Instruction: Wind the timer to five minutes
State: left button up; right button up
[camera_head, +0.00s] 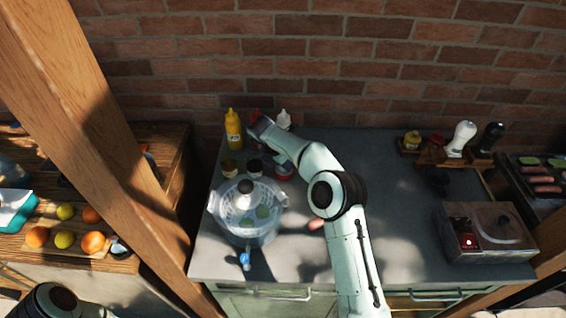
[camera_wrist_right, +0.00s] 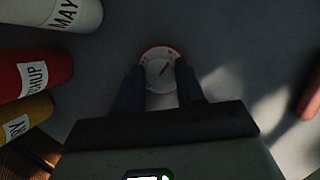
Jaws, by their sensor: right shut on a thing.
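The timer (camera_wrist_right: 159,57) is a small round dial with a white face, a red rim and a red pointer slanting to the upper right in the right wrist view. Its scale marks are too small to read. My right gripper (camera_wrist_right: 160,88) is shut on the timer, one dark finger on each side. In the head view its fingers are hidden behind the wrist. My left gripper is out of view.
Mustard (camera_head: 233,131), ketchup (camera_wrist_right: 34,76) and mayo (camera_wrist_right: 58,12) bottles stand close by the timer. Small jars and a clear lidded pot (camera_head: 247,213) are to its left. A metal box (camera_head: 487,234) stands at the right. The worktop between is mostly clear.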

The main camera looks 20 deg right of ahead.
jog(key=shift+m, duration=0.3)
jog(key=o, duration=1)
jog(key=v, duration=1.3)
jog(key=shift+w+a+r, duration=0.15)
jog(key=shift+r, duration=0.05)
